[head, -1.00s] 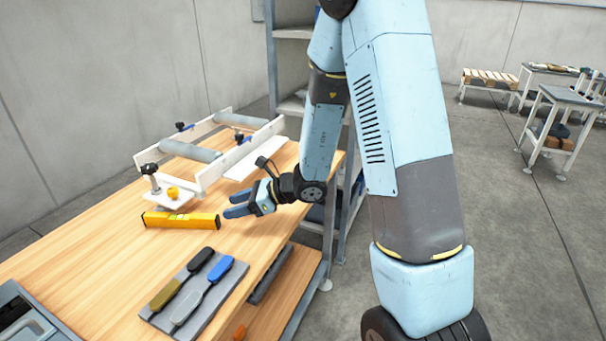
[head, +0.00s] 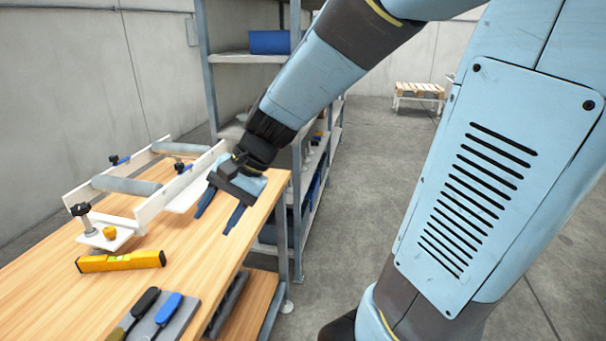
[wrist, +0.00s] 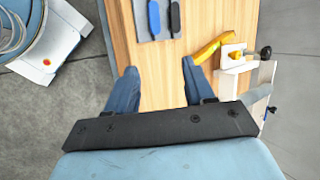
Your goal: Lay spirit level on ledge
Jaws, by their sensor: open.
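The yellow spirit level (head: 120,262) lies on the wooden bench top, in front of the roller frame in the head view. It also shows partly in the wrist view (wrist: 208,48), beside my right-hand finger, which may hide part of it. A white flat strip (head: 188,193), which looks like the ledge, runs along the near side of the frame. My gripper (head: 214,222) is open and empty, with its fingers pointing down over the bench's right edge. It is to the right of the level and apart from it. Both blue fingers show spread in the wrist view (wrist: 159,66).
The roller frame (head: 150,207) has white rails, grey rollers and upright clamp posts. A grey tray (head: 176,322) with dark- and blue-handled tools lies at the bench front. A metal shelf rack (head: 236,58) stands behind my arm. Bare bench top lies between the level and my gripper.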

